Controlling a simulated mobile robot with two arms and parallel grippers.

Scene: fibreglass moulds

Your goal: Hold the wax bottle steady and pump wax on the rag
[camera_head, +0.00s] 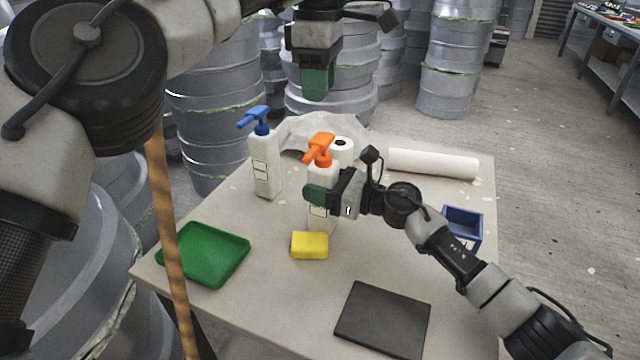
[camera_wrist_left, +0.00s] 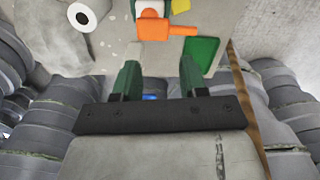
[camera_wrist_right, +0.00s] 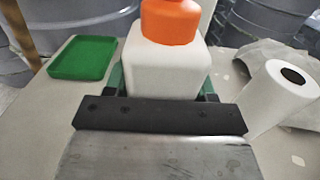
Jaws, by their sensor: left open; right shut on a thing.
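A white bottle with an orange pump head (camera_head: 319,150) stands upright on the table. My right gripper (camera_head: 318,197) is shut around its body from the right; the right wrist view shows the white body (camera_wrist_right: 165,70) between the fingers. My left gripper (camera_head: 318,82) is open and empty, in the air above and behind this bottle. In the left wrist view the orange pump (camera_wrist_left: 155,26) lies ahead of the open fingers (camera_wrist_left: 158,80). A second white bottle with a blue pump (camera_head: 265,165) stands to the left. A crumpled grey cloth (camera_head: 300,132), possibly the rag, lies at the back.
On the table are a yellow sponge (camera_head: 309,245), a green tray (camera_head: 205,254), a black flat pad (camera_head: 383,320), a blue bin (camera_head: 463,222), a paper roll (camera_head: 342,146) and a long white roll (camera_head: 433,163). Stacked grey moulds (camera_head: 450,60) stand behind.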

